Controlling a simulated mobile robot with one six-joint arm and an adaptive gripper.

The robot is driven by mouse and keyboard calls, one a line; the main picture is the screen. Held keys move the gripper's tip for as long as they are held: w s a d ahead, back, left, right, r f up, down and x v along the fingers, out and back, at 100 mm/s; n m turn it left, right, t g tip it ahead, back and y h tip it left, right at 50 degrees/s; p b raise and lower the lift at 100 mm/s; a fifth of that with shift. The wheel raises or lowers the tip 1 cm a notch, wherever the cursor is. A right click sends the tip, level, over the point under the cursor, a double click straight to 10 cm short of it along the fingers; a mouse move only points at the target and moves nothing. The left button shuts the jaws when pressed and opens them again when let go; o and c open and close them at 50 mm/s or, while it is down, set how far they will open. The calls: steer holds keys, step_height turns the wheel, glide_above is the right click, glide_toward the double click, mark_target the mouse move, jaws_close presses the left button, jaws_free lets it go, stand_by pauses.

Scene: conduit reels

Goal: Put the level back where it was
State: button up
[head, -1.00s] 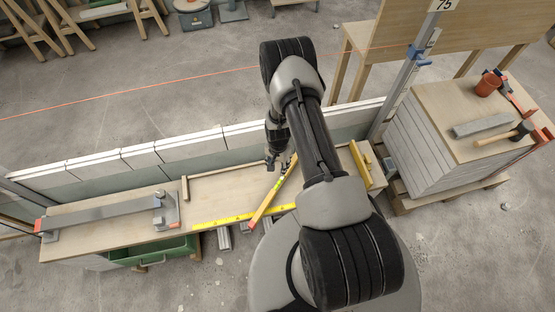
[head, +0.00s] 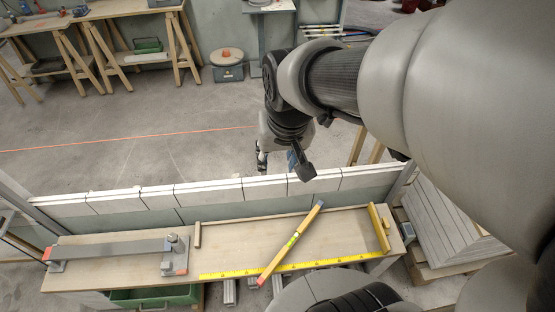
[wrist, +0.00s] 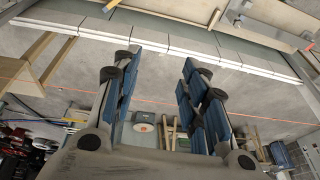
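The level (head: 290,243) is a yellow-orange bar with a green patch near its middle and a dark far end. It lies diagonally on the wooden bench (head: 232,238), its near end crossing the yellow measuring strip (head: 330,261). My gripper (head: 278,160) is raised near the far side of the block wall, away from the level, in the head view. In the wrist view, my gripper (wrist: 160,88) has its blue-padded fingers wide apart with nothing between them.
A yellow bar (head: 378,228) lies at the bench's right end, and a short wooden strip (head: 197,234) to the left. A grey metal rail (head: 108,249) spans the left part. The pale block wall (head: 210,190) runs along the back.

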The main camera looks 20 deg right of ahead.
steer(key=s+a+r+n, duration=0.1)
steer(key=s+r, duration=0.1)
steer(key=s, duration=0.4)
steer(key=s+a+r+n+t, duration=0.1)
steer(key=s+n, duration=0.1)
steer(key=s, duration=0.4)
steer(key=shift+s+a+r, duration=0.25)
steer(key=shift+s+r, duration=0.05)
steer(key=shift+r, duration=0.1)
stand_by(0.3)
